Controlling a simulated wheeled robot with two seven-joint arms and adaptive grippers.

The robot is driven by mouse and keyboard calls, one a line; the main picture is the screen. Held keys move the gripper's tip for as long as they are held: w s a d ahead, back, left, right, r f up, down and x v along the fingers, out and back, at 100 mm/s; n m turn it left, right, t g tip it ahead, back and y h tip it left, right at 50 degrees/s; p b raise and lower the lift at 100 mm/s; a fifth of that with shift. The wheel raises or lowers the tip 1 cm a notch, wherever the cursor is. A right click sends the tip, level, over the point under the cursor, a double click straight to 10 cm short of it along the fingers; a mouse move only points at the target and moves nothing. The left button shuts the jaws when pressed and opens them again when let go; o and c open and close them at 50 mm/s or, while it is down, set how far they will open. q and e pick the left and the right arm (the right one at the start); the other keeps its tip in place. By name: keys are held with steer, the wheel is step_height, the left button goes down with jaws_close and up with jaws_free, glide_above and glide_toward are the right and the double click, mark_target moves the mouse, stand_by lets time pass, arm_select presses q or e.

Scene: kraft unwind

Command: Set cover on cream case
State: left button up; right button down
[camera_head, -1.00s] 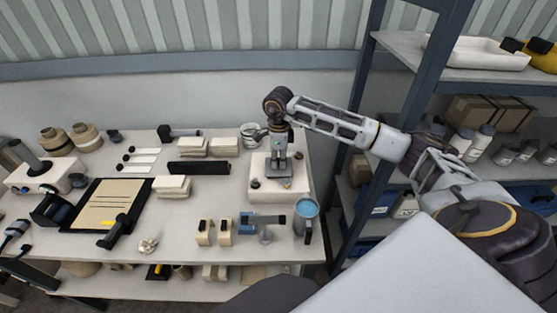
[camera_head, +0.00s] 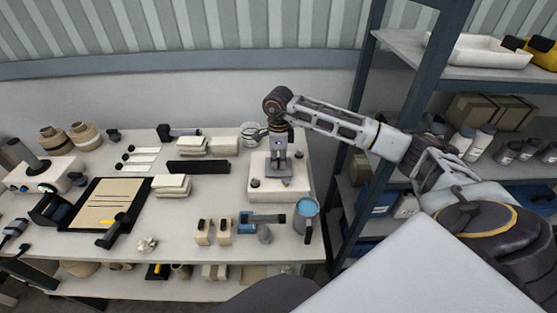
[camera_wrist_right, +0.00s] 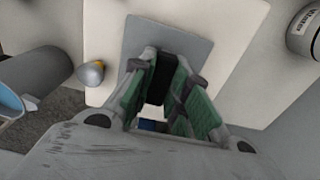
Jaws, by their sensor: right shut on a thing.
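The cream case (camera_head: 258,196) is a low box at the right end of the table, with small dark knobs near its corners. A flat grey cover (camera_head: 270,186) is over its top; it also shows in the wrist view (camera_wrist_right: 195,45) with cream surface around it. My right gripper (camera_head: 279,170) is above the cover, pointing down. In the wrist view its green-padded fingers (camera_wrist_right: 165,75) are closed on a dark part at the cover's middle, mostly hidden between them. I cannot tell whether the cover touches the case. My left gripper is out of view.
A blue-topped mug (camera_head: 306,215) and a blue-and-grey tool (camera_head: 262,220) stand just in front of the case. Cream blocks (camera_head: 203,232) stand front left, a black bar (camera_head: 198,167) left. A shelf post (camera_head: 400,130) rises at right.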

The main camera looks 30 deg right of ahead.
steer(key=shift+f+b, duration=0.25)
steer(key=shift+b, duration=0.1)
stand_by(1.1)
steer(key=c, duration=1.3)
jaws_free()
step_height(320, 180, up, 12)
steer(key=shift+f, duration=0.1)
